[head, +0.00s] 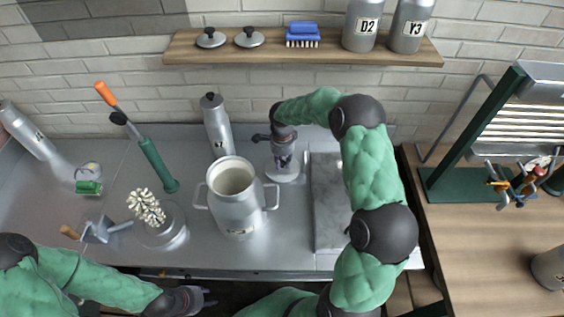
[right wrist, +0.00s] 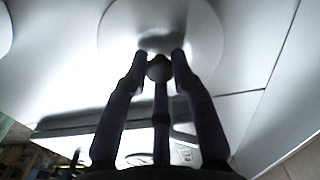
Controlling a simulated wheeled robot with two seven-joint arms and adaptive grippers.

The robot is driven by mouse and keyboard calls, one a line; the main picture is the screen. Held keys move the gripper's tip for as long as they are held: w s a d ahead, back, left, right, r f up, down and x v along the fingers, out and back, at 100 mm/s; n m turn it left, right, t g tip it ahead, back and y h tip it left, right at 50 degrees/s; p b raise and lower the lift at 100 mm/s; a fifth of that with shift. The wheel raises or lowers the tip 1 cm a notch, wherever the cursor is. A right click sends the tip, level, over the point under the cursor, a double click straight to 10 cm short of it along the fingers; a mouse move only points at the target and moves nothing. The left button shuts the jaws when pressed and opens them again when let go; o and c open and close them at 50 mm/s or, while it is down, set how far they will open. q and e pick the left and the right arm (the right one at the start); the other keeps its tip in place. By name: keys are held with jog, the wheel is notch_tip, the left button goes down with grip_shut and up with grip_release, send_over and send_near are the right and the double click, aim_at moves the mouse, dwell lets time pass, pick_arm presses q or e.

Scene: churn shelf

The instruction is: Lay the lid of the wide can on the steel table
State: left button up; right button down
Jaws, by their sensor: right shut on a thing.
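The wide can (head: 237,207) is a grey metal can with two side handles, standing upright and open-topped on the steel table (head: 110,172). Its round pale lid (head: 284,177) is to the right of and behind the can, low at the table top; I cannot tell whether it touches. My right gripper (head: 284,160) points down and is shut on the lid's knob. In the right wrist view the fingers (right wrist: 160,62) close around the knob, with the lid disc (right wrist: 190,22) beyond. My left gripper (head: 207,297) is empty near the front edge, its fingers apart.
A narrow can (head: 217,125) stands behind the wide can. A marble slab (head: 330,205) lies right of the lid. A green tool with an orange handle (head: 150,155), a round tin with pale pieces (head: 165,235) and a scoop (head: 98,230) are left. A wall shelf (head: 280,57) hangs above.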

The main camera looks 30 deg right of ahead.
aim_at(282, 163)
jog(key=c, duration=1)
grip_release()
jog(key=shift+f, duration=0.15)
jog(key=shift+c, duration=0.2)
jog(key=shift+r+p, duration=0.6)
jog(key=shift+r, duration=3.35)
